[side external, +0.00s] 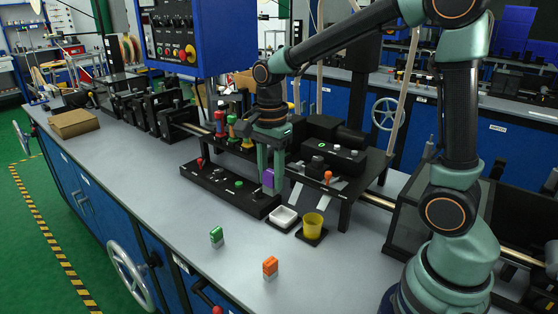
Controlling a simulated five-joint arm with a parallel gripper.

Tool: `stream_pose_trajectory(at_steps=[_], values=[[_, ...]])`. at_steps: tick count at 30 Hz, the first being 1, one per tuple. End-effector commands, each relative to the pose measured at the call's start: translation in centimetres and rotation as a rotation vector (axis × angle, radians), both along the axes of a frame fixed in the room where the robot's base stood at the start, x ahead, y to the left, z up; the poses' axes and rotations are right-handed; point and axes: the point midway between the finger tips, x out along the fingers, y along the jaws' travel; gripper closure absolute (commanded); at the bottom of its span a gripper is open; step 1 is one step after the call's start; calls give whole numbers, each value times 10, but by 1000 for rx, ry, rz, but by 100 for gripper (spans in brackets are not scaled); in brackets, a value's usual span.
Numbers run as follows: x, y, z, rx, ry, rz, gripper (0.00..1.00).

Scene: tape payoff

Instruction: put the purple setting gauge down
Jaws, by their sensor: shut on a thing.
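The purple setting gauge (268,178) is a small purple block between the fingers of my gripper (268,174). My gripper points down and is shut on the gauge. The gauge is at the right part of the black base plate (228,190) with knobs and a red-tipped lever. I cannot tell whether the gauge touches the plate or hangs just above it. The fingers hide part of it.
A white tray (284,217) and a yellow cup (313,225) stand right of the plate. A green block (216,236) and an orange block (270,267) stand on the grey bench (180,225), with free room around them. A black machine stand (345,175) is close on the right.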

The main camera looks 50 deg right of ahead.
Motion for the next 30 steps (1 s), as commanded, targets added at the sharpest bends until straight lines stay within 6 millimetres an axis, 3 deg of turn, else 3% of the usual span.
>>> stream_pose_trajectory(at_steps=[3,8,13,21,30], values=[[1,0,20,0,-4,0,100],[2,-2,34,0,-2,13,100],[16,-14,47,0,-1,127,100],[51,-58,79,0,-1,500,100],[76,-114,112,-1,-1,940,100]])
